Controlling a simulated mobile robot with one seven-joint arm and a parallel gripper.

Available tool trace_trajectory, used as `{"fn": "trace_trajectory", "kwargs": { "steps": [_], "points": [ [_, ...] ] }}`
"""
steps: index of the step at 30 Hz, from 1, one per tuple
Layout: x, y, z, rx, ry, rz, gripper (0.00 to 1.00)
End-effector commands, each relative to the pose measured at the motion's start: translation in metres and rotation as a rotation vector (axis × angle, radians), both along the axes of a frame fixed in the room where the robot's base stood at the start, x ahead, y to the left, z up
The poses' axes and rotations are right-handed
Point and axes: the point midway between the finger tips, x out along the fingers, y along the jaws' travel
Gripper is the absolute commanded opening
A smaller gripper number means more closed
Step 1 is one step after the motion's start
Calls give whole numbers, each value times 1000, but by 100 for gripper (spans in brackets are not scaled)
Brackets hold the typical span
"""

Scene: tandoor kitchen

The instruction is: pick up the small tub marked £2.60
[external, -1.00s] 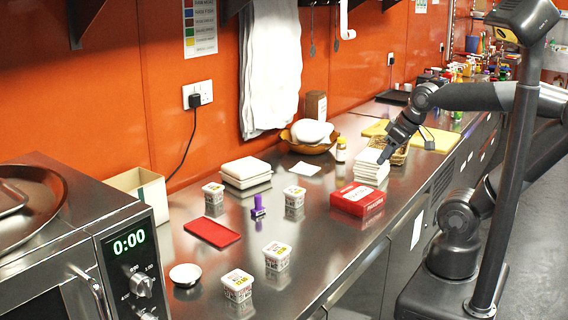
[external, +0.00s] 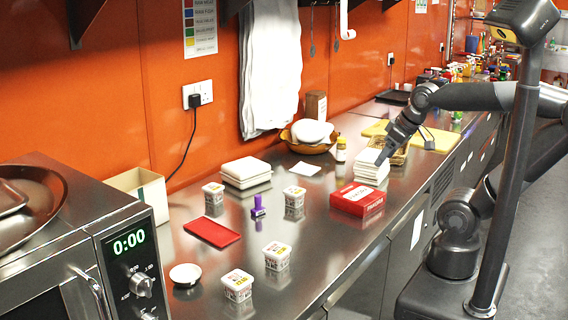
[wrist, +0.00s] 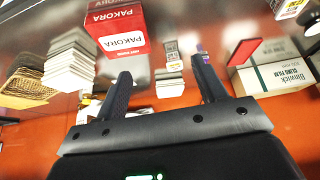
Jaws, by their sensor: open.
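Several small white tubs with printed lids stand on the steel counter in the external view: one at the back left (external: 213,193), one in the middle (external: 294,196), and two nearer the front, one to the right (external: 277,256) and one to the left (external: 237,286). Their price marks are too small to read, so I cannot tell which is £2.60. My gripper (external: 382,158) is open and empty above the counter by the white stack, well apart from the tubs. In the tilted wrist view, its fingers (wrist: 163,70) are spread, and a tub (wrist: 290,8) shows partly at the top right.
A red pakora box (external: 357,200) and a stack of white containers (external: 370,167) stand near my gripper. A purple-handled stamp (external: 258,207), a red flat item (external: 212,233), a white bowl (external: 185,275) and white boxes (external: 246,171) share the counter. A microwave (external: 130,245) stands at left.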

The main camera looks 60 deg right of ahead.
Motion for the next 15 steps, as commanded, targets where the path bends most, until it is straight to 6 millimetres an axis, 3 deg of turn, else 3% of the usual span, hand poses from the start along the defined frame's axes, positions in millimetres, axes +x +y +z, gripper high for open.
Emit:
{"fn": "trace_trajectory", "kwargs": {
  "steps": [3, 11, 15],
  "points": [
    [0, 0, 0, 0, 0, 0, 75],
    [2, 1, 1, 2, 2, 1, 75],
    [17, 11, 8, 21, 25, 6, 75]
  ]
}}
